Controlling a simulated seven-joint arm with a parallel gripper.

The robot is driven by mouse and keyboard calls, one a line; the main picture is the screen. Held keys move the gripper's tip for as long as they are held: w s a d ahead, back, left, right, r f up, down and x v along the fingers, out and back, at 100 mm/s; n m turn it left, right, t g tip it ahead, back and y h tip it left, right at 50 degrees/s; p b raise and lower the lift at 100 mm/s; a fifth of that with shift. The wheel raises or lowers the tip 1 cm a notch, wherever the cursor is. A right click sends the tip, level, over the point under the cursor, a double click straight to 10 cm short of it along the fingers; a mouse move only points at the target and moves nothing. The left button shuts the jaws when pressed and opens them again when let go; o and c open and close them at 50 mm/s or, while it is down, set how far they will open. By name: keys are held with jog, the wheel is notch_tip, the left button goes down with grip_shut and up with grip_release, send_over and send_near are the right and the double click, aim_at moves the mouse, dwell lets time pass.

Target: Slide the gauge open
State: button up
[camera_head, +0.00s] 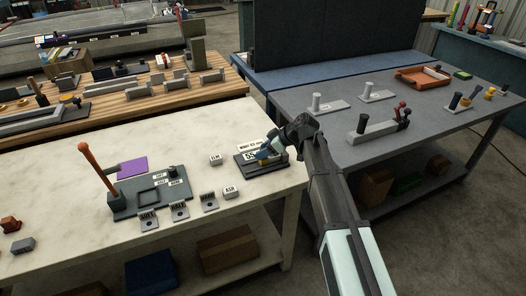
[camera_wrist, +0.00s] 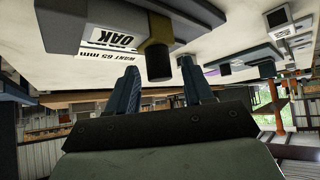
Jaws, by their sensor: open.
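The gauge (camera_head: 266,169) is a dark block with white labels near the right end of the pale table. In the wrist view it fills the top as a grey body (camera_wrist: 75,28), with a label reading "OAK" and "WANT 65 mm". A brass-coloured slider (camera_wrist: 159,28) with a dark round knob (camera_wrist: 159,62) sticks out from it. My gripper (camera_head: 270,148) is over the gauge; in the wrist view its two blue fingers (camera_wrist: 161,70) are open. The knob appears between the fingertips, with a gap on each side. I cannot tell how deep it sits between them.
On the pale table (camera_head: 75,150) stand a green-grey fixture (camera_head: 135,204) with an upright orange lever (camera_head: 97,167), a purple sheet (camera_head: 132,168) and several small labelled blocks. A grey table (camera_head: 310,135) stands to the right.

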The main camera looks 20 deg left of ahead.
jog(key=shift+a+f, duration=0.3)
jog(key=shift+a, duration=0.05)
grip_shut()
dwell(0.4)
